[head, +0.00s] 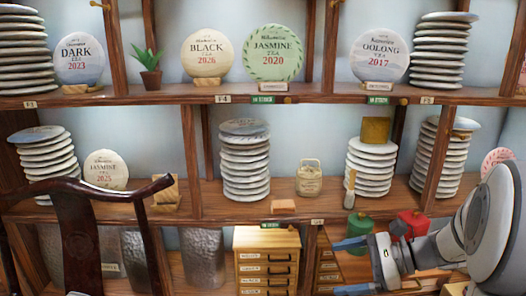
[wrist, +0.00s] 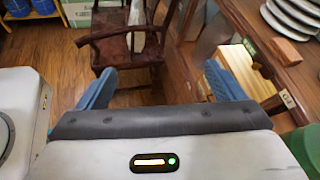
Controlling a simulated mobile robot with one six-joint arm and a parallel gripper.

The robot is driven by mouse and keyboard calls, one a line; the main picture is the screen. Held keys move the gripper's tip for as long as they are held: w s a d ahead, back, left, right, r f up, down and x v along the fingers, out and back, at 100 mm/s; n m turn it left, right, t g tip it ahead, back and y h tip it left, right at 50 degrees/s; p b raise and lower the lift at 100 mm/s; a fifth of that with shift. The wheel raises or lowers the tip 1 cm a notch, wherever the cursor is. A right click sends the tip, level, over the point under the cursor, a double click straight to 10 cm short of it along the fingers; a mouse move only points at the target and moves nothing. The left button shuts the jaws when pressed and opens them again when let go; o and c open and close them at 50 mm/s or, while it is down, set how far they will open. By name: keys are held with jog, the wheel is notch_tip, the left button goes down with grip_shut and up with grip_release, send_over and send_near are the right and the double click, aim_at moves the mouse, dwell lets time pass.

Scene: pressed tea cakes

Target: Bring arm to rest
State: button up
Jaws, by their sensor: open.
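My gripper (head: 348,266) is at the lower right in the head view, at the end of my white and grey arm. Its two blue fingers point left and stand well apart, with nothing between them. It is in front of the lower part of the wooden shelf unit (head: 420,98). In the wrist view my gripper (wrist: 160,72) also shows open and empty, with the floor and a dark wooden chair (wrist: 130,45) beyond the fingers.
Stacked tea cakes (head: 245,165) and upright labelled cakes (head: 272,53) fill the shelves. A green canister (head: 360,229) and a red canister (head: 413,225) are close to my gripper. A small drawer cabinet (head: 267,260) stands left of it. The wrist view shows open wooden floor (wrist: 50,55) at left.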

jog(key=s+a+f+n+h, duration=0.1)
jog(key=s+n+h, duration=0.5)
jog(key=n, duration=0.3)
jog(key=s+a+f+n+g+h, duration=0.1)
jog(key=s+a+f+n+h, duration=0.1)
jog(key=s+n+h, duration=0.4)
jog(key=s+n, duration=0.1)
jog(key=n, duration=0.2)
jog(key=shift+s+h, duration=0.25)
jog(key=shift+h, duration=0.05)
